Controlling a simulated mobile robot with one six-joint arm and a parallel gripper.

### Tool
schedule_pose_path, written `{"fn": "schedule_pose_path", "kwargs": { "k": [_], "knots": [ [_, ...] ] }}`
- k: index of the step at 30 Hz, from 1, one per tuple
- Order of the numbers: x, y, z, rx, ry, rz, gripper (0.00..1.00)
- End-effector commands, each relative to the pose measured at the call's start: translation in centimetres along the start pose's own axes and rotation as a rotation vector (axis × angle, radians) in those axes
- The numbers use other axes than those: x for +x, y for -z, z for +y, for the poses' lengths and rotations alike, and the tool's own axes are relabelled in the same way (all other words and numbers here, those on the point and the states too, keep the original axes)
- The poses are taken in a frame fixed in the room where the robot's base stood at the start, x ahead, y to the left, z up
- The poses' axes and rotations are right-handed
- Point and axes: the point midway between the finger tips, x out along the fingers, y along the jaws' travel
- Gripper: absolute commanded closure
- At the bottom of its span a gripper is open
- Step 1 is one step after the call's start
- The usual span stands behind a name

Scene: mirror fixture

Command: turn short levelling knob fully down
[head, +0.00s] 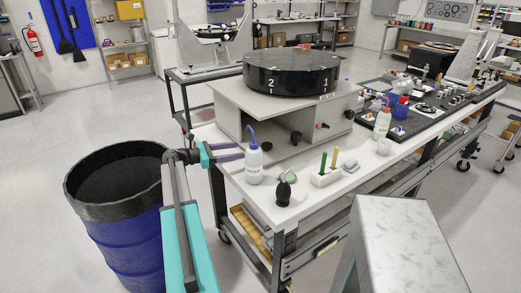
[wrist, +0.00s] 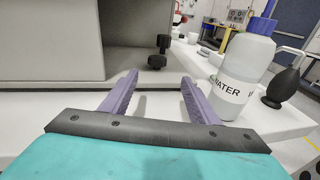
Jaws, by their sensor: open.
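My gripper (head: 230,152) is open and empty at the bench's left edge, left of the water bottle. In the wrist view its two purple fingers (wrist: 160,80) point toward the fixture. Dark knob shapes (wrist: 158,60) show beyond and between the fingertips, low by the grey fixture, apart from the fingers. In the head view a dark knob (head: 295,137) stands at the front of the grey mirror fixture (head: 285,105), and another dark one (head: 267,146) sits lower, partly behind the bottle. I cannot tell which is the short one. The black round mirror unit (head: 290,80) rests on top.
The water bottle (head: 253,163) stands right of my gripper and close to the right finger in the wrist view (wrist: 240,85). A black blower (head: 284,190) and a holder with green and yellow handles (head: 326,177) stand farther right. A blue barrel (head: 115,240) stands left of the bench.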

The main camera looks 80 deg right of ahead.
Motion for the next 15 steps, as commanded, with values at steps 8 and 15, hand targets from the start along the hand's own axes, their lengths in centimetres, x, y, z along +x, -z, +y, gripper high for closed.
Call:
{"fn": "schedule_pose_path", "kwargs": {
  "k": [8,15],
  "knots": [
    [-0.9,1.3,-2.1,-0.034,-0.126,-0.087,0.45],
    [-1.2,1.6,-2.1,-0.044,-0.159,-0.107,0.45]
  ]
}}
